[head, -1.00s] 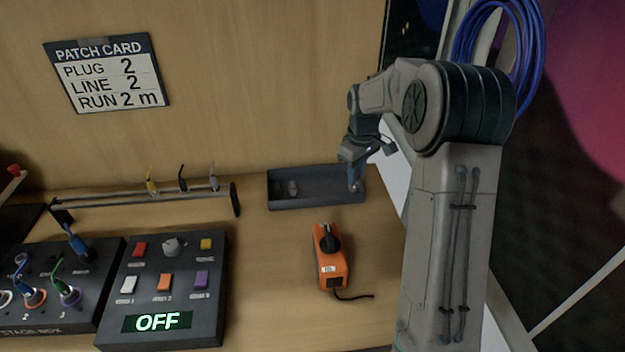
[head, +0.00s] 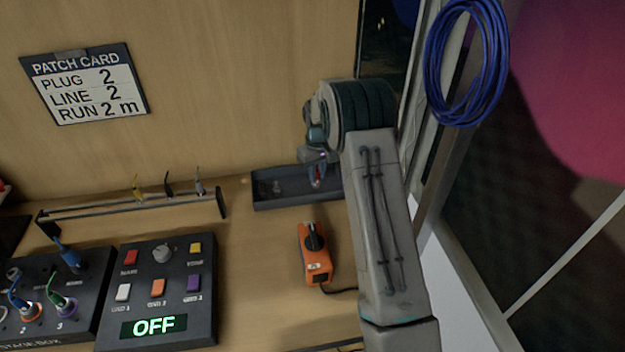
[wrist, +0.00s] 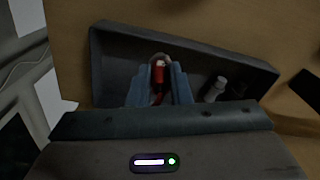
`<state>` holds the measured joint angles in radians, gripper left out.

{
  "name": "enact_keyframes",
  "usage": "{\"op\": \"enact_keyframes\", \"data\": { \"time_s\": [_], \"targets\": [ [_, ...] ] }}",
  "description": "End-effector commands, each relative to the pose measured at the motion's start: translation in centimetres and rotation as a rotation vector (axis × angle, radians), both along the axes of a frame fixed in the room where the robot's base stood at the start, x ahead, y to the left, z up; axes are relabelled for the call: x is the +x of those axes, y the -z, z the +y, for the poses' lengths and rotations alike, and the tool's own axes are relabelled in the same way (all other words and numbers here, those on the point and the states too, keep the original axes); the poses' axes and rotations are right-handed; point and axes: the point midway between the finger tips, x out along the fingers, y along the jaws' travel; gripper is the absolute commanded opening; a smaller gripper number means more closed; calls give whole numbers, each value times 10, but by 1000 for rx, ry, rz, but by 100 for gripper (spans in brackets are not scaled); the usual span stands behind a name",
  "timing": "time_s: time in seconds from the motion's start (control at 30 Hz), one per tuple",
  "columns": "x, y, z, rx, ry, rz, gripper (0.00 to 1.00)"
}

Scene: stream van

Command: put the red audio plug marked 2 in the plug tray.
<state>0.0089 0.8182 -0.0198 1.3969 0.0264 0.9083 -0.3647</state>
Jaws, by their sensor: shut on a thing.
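The red audio plug (wrist: 158,76) is between the blue fingers of my gripper (wrist: 160,86) in the wrist view, and the fingers are shut on it. Its number cannot be read. The dark plug tray (wrist: 118,45) lies below and around the plug in this view. In the head view my gripper (head: 317,178) is over the right part of the plug tray (head: 285,203), with a bit of red showing at the fingers. I cannot tell whether the plug touches the tray floor.
Small metallic pieces (wrist: 216,89) lie in the tray. An orange device (head: 316,262) with a black knob stands in front of the tray. A rack (head: 130,208) with several plugs, a button panel reading OFF (head: 196,330) and a stage box (head: 88,318) are to the left.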

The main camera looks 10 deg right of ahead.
Motion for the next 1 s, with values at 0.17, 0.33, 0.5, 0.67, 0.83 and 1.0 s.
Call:
{"op": "enact_keyframes", "data": {
  "time_s": [0.17,0.33,0.5,0.67,0.83,1.0],
  "targets": [
    [5,7,9,0,0,1,0],
    [5,24,9,0,0,4,0],
    [5,45,9,1,0,1,0],
    [6,46,9,0,-1,-1,0],
    [5,50,9,0,-1,-1,0],
    [5,50,9,0,-1,0,27]
  ]
}}
